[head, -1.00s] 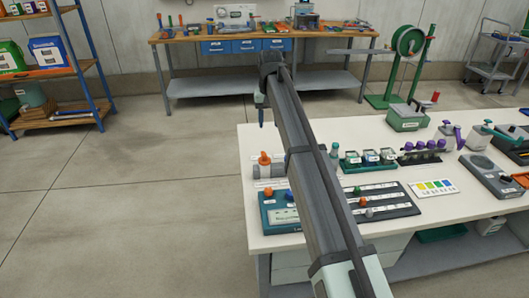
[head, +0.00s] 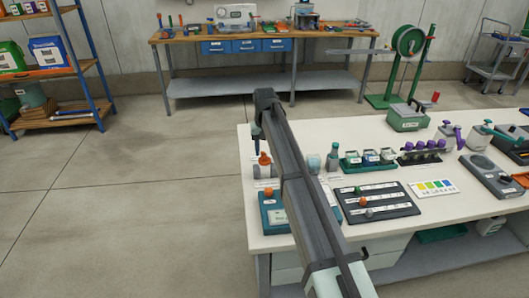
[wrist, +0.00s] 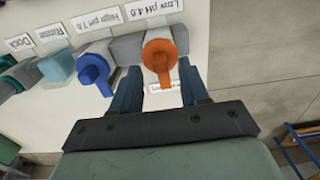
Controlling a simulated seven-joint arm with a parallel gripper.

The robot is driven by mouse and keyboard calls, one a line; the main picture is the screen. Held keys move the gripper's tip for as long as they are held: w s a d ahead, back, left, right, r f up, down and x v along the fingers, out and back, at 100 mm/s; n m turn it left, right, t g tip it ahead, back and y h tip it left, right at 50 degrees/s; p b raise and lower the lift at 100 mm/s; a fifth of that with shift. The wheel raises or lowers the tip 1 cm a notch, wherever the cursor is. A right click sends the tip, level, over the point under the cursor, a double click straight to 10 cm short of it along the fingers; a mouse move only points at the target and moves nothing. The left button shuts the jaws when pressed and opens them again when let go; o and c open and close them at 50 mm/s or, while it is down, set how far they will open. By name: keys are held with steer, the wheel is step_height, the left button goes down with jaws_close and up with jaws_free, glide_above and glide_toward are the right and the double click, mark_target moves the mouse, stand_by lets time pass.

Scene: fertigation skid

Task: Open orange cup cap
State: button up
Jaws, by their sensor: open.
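The orange cup cap (wrist: 165,52) with its tab shows large in the wrist view, next to the "Low pH 4.0" label (wrist: 150,8). It looks shut on its cup. My gripper (wrist: 161,82) is open, with one finger on each side of the tab; I cannot tell whether they touch it. In the head view the orange cap (head: 264,159) is at the left end of the white table, just below my gripper (head: 256,134). My arm hides part of the area right of it.
A blue-capped cup (wrist: 93,68) stands close beside the orange one. A pale blue cup (wrist: 57,68) and a teal-capped item (wrist: 20,75) follow in the row. The white table (head: 395,243) has a dark slotted board (head: 376,201). The floor on the left is clear.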

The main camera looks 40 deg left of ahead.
steer(key=shift+f, duration=0.8)
steer(key=shift+c, duration=0.4)
jaws_close()
